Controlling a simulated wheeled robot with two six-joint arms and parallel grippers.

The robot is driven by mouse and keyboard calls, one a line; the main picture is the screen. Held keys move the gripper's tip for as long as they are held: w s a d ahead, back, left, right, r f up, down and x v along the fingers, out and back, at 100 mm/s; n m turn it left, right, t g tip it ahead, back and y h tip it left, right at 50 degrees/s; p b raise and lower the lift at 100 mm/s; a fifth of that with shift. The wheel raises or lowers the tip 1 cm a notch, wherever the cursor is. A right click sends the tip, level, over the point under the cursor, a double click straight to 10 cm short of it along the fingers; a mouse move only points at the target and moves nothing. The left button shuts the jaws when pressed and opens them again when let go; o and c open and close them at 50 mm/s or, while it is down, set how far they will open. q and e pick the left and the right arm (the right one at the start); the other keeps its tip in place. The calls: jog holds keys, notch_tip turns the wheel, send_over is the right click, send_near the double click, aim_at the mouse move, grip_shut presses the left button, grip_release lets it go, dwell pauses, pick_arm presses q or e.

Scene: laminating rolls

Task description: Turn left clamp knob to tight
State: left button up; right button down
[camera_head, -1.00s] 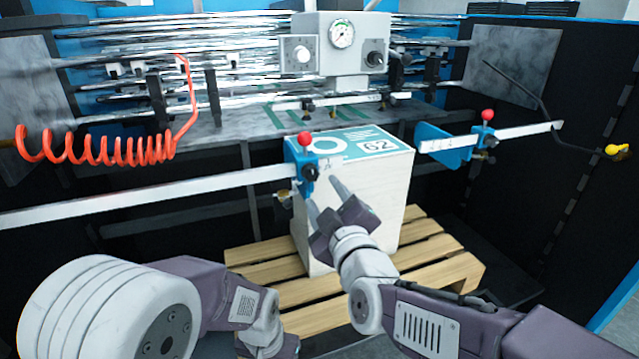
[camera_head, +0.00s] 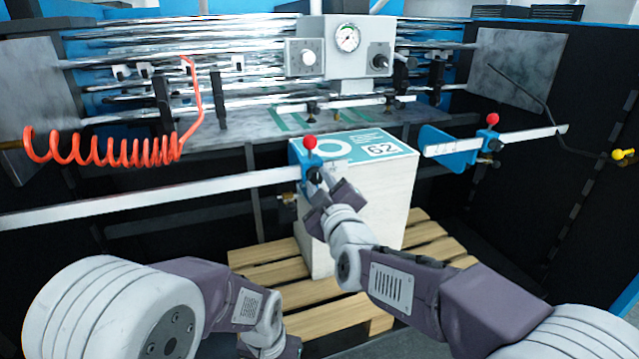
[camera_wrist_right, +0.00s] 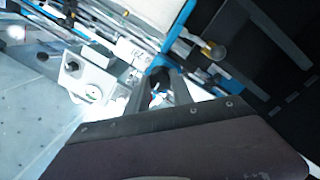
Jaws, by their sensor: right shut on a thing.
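The left clamp (camera_head: 310,164) is blue with a red ball on top and sits on a long white rail, at the near left corner of the boxy white stack. My right gripper (camera_head: 322,183) reaches up to its front, shut on the clamp's dark knob, which the fingers mostly hide in the head view. In the right wrist view the fingers (camera_wrist_right: 162,92) close around the dark knob, with the clamp's blue body (camera_wrist_right: 160,64) just beyond. The knob's setting cannot be read. My left gripper (camera_head: 284,349) shows only its base at the bottom edge; its fingers are out of frame.
The white stack (camera_head: 375,205) with a teal label marked 62 stands on a wooden pallet (camera_head: 440,243). A second blue clamp (camera_head: 462,154) is on the right rail. A red coiled hose (camera_head: 100,150) hangs left. A grey gauge box (camera_head: 345,50) stands behind.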

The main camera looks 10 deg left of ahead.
jog(key=m+b, duration=0.1)
jog(key=m, duration=0.3)
jog(key=shift+f+m+g, duration=0.1)
jog(key=shift+m+g, duration=0.2)
jog(key=m+b, duration=0.1)
jog(key=m, duration=0.2)
jog(key=shift+m, duration=0.3)
jog(key=m+b, duration=0.3)
jog(key=m, duration=0.1)
jog(key=shift+m+g, duration=0.4)
jog(key=shift+m+y+b, duration=0.4)
jog(key=shift+m+b, duration=0.9)
jog(key=shift+m, duration=0.7)
jog(key=c, duration=1.1)
grip_release()
